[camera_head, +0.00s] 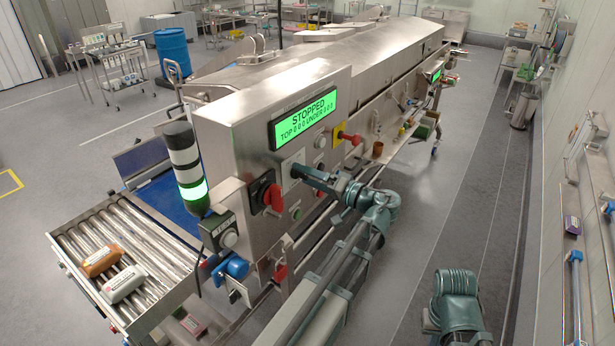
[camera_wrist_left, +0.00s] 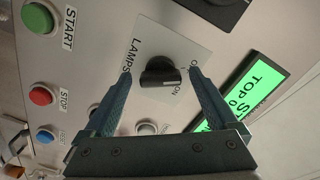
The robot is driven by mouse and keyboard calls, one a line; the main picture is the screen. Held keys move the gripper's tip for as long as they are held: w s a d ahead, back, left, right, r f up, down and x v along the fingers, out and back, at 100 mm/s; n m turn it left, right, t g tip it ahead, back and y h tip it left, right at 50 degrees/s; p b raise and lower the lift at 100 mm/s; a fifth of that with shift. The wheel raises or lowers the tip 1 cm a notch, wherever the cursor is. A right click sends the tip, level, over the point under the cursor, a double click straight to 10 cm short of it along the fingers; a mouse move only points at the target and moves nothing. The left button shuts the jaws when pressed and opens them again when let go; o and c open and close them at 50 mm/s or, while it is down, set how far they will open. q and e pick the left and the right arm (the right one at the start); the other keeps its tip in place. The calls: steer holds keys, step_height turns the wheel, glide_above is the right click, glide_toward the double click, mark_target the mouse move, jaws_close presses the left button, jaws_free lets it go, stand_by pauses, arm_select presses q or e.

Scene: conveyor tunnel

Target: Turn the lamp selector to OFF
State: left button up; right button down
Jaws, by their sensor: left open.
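The lamp selector is a black knob (camera_wrist_left: 160,73) on a pale plate marked LAMPS in the left wrist view. A light line near its right end faces the ON lettering side; another label beside it is partly covered by a finger, so its exact setting is hard to read. My left gripper (camera_wrist_left: 160,75) is open, with one finger on each side of the knob; I cannot tell whether they touch it. In the head view my left gripper (camera_head: 298,171) is at the control panel (camera_head: 232,135) and hides the knob. My right gripper is out of view.
A green START button (camera_wrist_left: 38,17), a red STOP button (camera_wrist_left: 42,95) and a blue button (camera_wrist_left: 45,136) sit near the selector. A red rotary switch (camera_head: 272,197) and a red knob on yellow (camera_head: 348,136) flank my gripper. The display (camera_head: 305,117) reads STOPPED.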

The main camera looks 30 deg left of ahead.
arm_select(q)
steer(key=s+d, duration=0.1)
steer(key=d, duration=1.2)
steer(key=shift+d, duration=0.4)
